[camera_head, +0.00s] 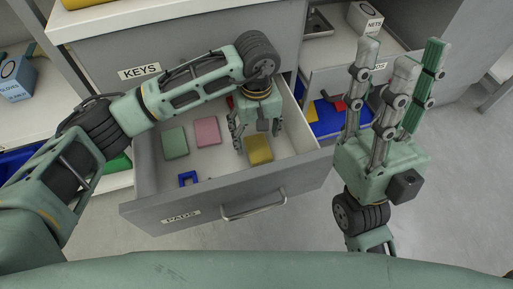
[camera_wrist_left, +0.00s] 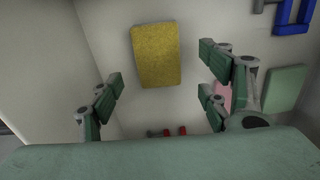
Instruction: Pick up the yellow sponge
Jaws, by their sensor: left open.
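The yellow sponge (camera_head: 258,150) lies flat in the open PADS drawer (camera_head: 276,184), toward the right side of its floor. In the left wrist view the sponge (camera_wrist_left: 155,54) is fully in sight, ahead of the fingers, with nothing touching it. My left gripper (camera_head: 256,136) is inside the drawer, just behind the sponge in the head view. It is open and empty, and its fingers stand apart in the left wrist view (camera_wrist_left: 163,95). My right gripper (camera_head: 397,62) points up at the right, outside the drawer, with its fingers spread and nothing between them.
A green pad (camera_head: 175,143), a pink pad (camera_head: 207,132) and a blue bracket-like piece (camera_head: 187,179) lie left of the sponge in the drawer. A small red item (camera_wrist_left: 182,130) shows near the fingers. A second open drawer with a blue bin (camera_head: 326,122) stands to the right.

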